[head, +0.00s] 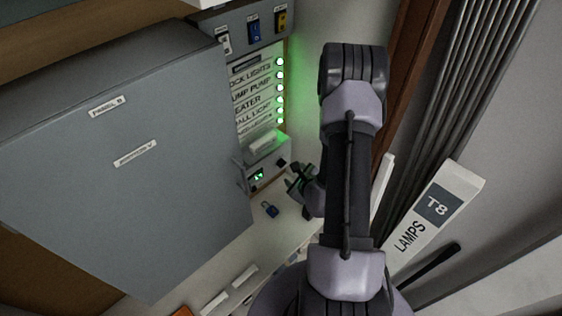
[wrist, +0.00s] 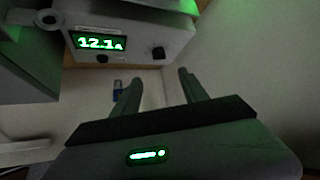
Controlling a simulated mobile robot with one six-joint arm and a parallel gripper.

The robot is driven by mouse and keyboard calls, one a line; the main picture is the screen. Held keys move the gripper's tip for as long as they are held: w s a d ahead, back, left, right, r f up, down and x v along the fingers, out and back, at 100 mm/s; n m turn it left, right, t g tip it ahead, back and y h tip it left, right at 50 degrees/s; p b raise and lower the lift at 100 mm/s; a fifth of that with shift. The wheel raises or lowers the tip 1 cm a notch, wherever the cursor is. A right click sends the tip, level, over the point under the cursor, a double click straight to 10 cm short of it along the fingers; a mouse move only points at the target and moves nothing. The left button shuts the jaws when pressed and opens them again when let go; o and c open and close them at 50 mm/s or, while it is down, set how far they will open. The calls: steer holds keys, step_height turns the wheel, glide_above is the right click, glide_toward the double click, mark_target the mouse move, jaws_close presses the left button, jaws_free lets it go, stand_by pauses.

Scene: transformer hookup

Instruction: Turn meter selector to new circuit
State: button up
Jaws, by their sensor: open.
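The meter (wrist: 130,25) is a pale box with a lit green display reading 12.1 A in the wrist view. A black knob (wrist: 158,53), which looks like the selector, sits right of the display; its pointing direction is too small to tell. A smaller dark round part (wrist: 102,59) is below the display. In the head view the meter (head: 259,175) is under the breaker panel, with the knob (head: 281,162) at its right. My gripper (wrist: 159,76) is open and empty, its fingertips below and apart from the knob; in the head view my gripper (head: 298,179) is right of the meter.
A large grey cabinet door (head: 130,170) hangs open at left. The labelled panel (head: 258,95) has several green lights. A blue padlock (head: 270,209) is on the pale surface below. A white T8 lamps box (head: 435,215) and grey conduits (head: 455,75) stand at right.

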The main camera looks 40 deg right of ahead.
mark_target(284, 165)
steer(key=x, duration=1.3)
steer(key=shift+w+f, duration=0.15)
steer(key=shift+w, duration=0.1)
jaws_close()
